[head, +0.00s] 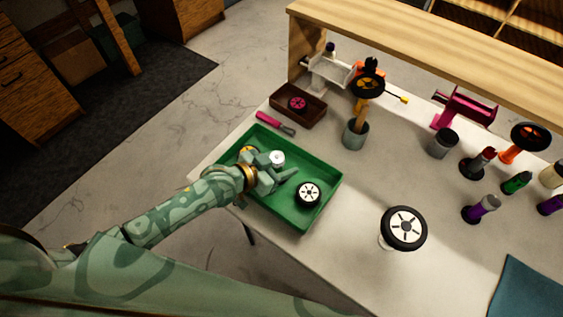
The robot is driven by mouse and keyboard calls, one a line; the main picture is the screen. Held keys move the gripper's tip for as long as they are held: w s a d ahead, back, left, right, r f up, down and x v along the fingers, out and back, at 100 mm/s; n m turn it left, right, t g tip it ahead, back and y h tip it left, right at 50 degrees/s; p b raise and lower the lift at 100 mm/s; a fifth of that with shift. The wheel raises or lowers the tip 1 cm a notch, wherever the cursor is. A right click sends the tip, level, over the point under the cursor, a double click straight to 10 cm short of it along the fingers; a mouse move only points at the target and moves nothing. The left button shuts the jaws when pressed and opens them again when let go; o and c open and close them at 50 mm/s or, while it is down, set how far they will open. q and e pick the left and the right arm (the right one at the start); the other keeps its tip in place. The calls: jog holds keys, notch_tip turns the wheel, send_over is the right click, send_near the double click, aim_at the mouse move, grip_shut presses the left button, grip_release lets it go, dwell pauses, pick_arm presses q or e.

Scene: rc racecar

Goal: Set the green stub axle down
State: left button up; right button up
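My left gripper (284,172) is over the green tray (330,190), its arm coming in from the left. Its fingers point right, and I cannot make out whether they are open or shut. A small pale round piece (277,157) shows at the gripper's upper side; I cannot tell if it is held or what it is. I cannot pick out the green stub axle for certain against the green tray and green gripper. A black wheel with a white hub (308,193) lies in the tray, just right of the fingers. My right gripper is not in view.
A brown tray (311,115) with a pink wheel and a pink-handled tool (275,124) lie behind the green tray. A grey cup (355,134) stands to the right. Another wheel (404,228) sits front right. Several bottles crowd the right side. Bare table lies around (345,245).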

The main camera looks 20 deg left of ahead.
pick_arm(q)
jog(key=shift+r, duration=0.25)
jog(key=p+v, duration=0.3)
jog(key=v, duration=0.9)
jog(key=shift+f+p, duration=0.1)
jog(key=shift+p, duration=0.3)
jog(key=shift+d, duration=0.1)
